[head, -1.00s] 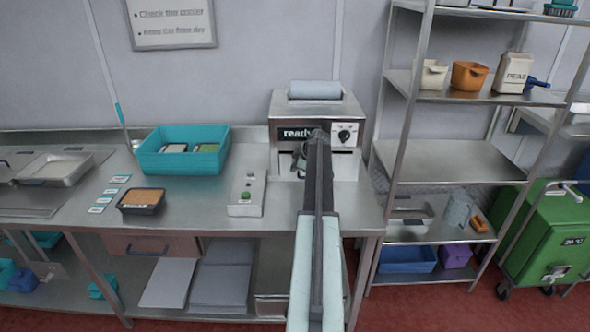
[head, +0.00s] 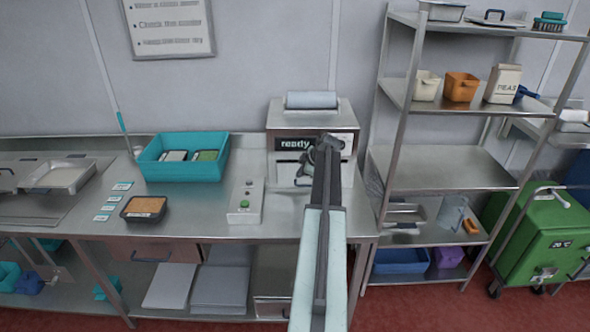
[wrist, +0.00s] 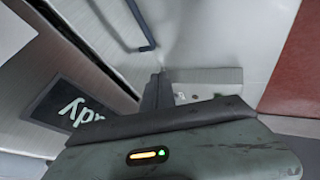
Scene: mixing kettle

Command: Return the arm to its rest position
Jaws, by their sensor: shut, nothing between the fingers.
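My arm reaches from the bottom of the head view toward a steel machine (head: 312,116) with a lit "ready" display (head: 294,144). My gripper (head: 308,165) is at the arm's far end, in front of the machine's face and above the bench. The arm hides part of the machine's front, including its knob. In the wrist view my gripper (wrist: 157,88) is shut with nothing held. Its body fills the lower part of that view. The display (wrist: 75,108) shows there at the left, partly cut off by the gripper.
On the steel bench stand a control box with a green button (head: 245,203), a teal bin (head: 180,170) and a black tray of brown contents (head: 145,209). A steel shelf rack (head: 440,168) stands close on the right, with a green wheeled container (head: 540,237) beyond it.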

